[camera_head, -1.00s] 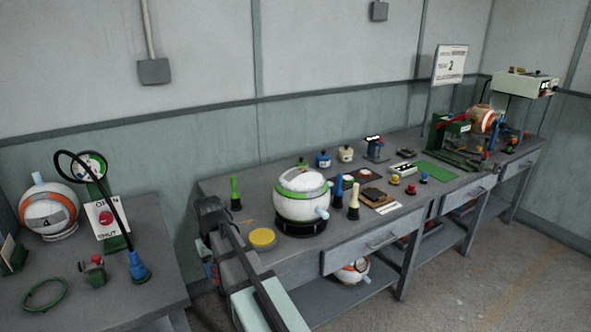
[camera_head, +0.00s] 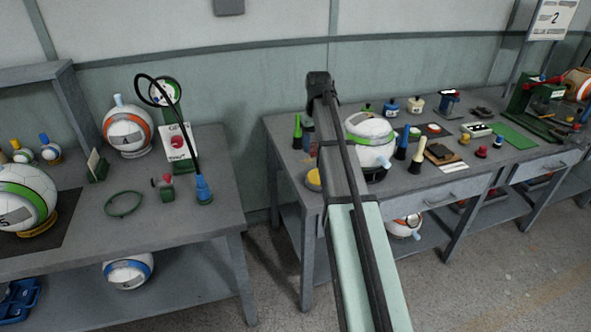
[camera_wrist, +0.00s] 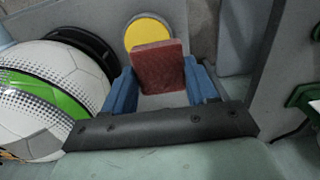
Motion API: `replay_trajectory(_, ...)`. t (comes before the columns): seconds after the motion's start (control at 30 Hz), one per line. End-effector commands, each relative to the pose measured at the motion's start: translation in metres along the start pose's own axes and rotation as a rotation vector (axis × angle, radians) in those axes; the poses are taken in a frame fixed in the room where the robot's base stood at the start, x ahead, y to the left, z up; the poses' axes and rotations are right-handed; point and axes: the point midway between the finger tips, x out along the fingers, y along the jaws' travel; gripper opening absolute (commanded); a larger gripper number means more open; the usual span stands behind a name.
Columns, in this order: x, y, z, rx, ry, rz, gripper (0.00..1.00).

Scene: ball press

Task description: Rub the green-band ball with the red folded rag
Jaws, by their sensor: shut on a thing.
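My gripper (camera_wrist: 162,84) is shut on the red folded rag (camera_wrist: 157,60), which stands up between its blue fingers in the wrist view. The green-band ball (camera_wrist: 62,75) is at the left of that view, beside the rag, with a visible gap between them. In the head view this ball (camera_head: 368,128) sits on a black ring on the right bench, its left edge partly covered by my arm. Another ball with a green band (camera_head: 28,190) sits on the left table.
A yellow disc (camera_wrist: 147,32) lies beyond the rag; it also shows beside my arm (camera_head: 313,180). Blue (camera_head: 402,142) and cream (camera_head: 418,155) upright tools stand right of the bench ball, and a green one (camera_head: 297,132) left. A floor gap separates the tables.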

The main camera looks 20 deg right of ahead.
Motion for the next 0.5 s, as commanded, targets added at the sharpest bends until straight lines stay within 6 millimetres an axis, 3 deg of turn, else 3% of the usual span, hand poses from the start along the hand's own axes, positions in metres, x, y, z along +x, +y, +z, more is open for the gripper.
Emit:
replay_trajectory(0.03,-0.013,0.02,-0.013,0.004,0.001,0.0,0.33)
replay_trajectory(0.13,-0.033,0.052,-0.025,0.004,0.001,0.0,0.33)
replay_trajectory(0.5,-0.108,0.169,-0.051,0.003,0.001,0.001,0.33)
